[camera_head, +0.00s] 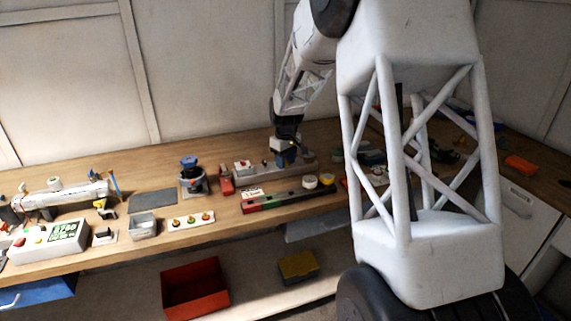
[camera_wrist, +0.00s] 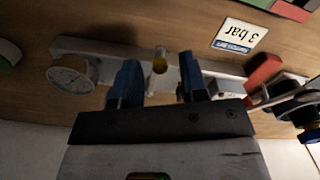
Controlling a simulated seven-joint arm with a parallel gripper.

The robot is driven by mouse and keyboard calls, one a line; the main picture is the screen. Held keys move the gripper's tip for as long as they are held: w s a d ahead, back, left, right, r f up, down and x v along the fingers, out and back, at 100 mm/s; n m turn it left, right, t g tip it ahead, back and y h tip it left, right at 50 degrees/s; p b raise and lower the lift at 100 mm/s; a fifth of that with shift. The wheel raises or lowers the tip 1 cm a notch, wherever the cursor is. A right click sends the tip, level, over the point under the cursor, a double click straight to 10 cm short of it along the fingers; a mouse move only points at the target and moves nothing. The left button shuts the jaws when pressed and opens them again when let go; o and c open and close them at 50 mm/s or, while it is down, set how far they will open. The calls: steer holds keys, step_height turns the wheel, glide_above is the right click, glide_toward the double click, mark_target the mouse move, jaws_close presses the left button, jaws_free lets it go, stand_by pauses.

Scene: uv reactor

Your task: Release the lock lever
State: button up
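In the wrist view my gripper (camera_wrist: 158,70) is open, its two blue fingers apart. I cannot tell for sure whether the knob belongs to the lock lever. In the head view my gripper (camera_head: 286,157) is low over the same grey fixture (camera_head: 300,165) at the back of the bench. The fingers hide part of it.
A "3 bar" label (camera_wrist: 239,36) lies beside the fixture. In the head view a blue-topped device (camera_head: 191,176) and a long dark rail (camera_head: 285,196) are nearby. A dark mat (camera_head: 152,199) is bare.

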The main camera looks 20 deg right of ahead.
steer(key=shift+f, duration=0.65)
jaws_close()
